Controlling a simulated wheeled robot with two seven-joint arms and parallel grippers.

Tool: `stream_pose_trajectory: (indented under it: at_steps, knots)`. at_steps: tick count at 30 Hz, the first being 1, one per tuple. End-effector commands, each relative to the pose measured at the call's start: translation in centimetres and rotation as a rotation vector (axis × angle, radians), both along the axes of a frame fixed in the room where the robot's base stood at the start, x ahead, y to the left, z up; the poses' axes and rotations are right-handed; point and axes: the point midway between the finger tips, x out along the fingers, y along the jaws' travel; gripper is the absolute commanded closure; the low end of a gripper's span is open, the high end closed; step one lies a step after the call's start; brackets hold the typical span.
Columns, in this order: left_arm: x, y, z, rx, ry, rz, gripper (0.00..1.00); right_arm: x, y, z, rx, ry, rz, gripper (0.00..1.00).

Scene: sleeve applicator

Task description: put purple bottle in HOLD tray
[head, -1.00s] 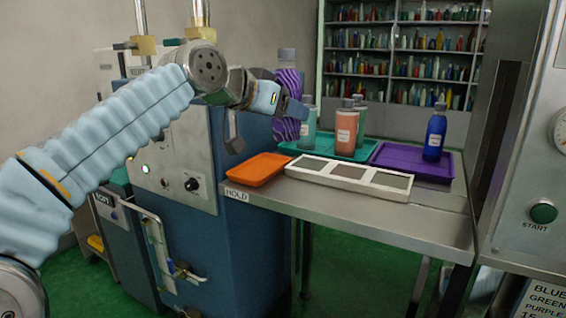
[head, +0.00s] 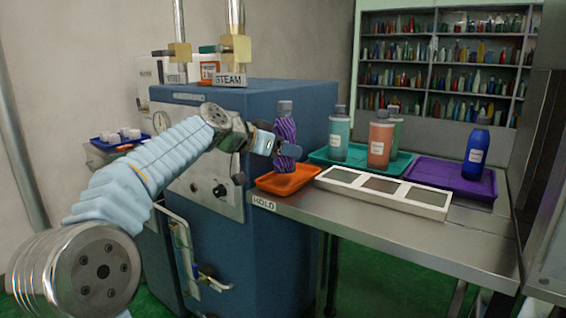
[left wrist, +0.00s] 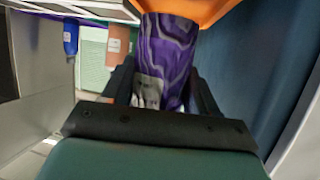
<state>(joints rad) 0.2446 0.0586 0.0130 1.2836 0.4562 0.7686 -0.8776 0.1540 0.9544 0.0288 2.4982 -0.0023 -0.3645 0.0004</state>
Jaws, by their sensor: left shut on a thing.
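The purple bottle (head: 285,135) has a swirled purple sleeve and a grey cap and is upright. My left gripper (head: 277,147) is shut around its body. The orange HOLD tray (head: 268,186) sits at the left end of the steel table, beside the HOLD label. The bottle's base appears inside the tray's outline, low over or on its floor; I cannot tell whether it touches. In the left wrist view, the bottle (left wrist: 168,50) is between the fingers, with the orange tray (left wrist: 212,10) at its far end. My right gripper is not in view.
A white three-panel holder (head: 330,184) lies right of the HOLD tray. A teal tray (head: 400,162) with several bottles and a purple tray (head: 430,172) with a blue bottle (head: 477,150) stand behind. The blue machine (head: 270,240) stands close on the left.

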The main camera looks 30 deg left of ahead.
Motion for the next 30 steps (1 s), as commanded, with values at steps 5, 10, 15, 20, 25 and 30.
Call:
stream_pose_trajectory:
  at_steps: [5, 10, 15, 20, 25, 30]
  knots:
    - [0.0, 0.0, -2.8, -0.001, 0.0, 0.001, 0.83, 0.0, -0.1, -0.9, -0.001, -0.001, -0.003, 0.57]
    - [0.0, 0.0, -2.9, 0.0, -0.001, 0.001, 0.83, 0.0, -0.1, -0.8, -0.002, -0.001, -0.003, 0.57]
    - [0.0, 0.0, -3.1, 0.0, -0.001, 0.001, 0.83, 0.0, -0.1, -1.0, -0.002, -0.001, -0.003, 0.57]
    - [0.0, 0.0, -3.2, 0.0, 0.001, 0.0, 0.28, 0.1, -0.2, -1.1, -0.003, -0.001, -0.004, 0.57]
    - [0.0, -0.1, -3.2, 0.0, 0.001, 0.0, 0.16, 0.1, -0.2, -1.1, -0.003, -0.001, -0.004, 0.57]
    - [0.0, -0.1, -3.2, 0.0, 0.001, 0.0, 0.16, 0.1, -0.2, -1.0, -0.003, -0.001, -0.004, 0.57]
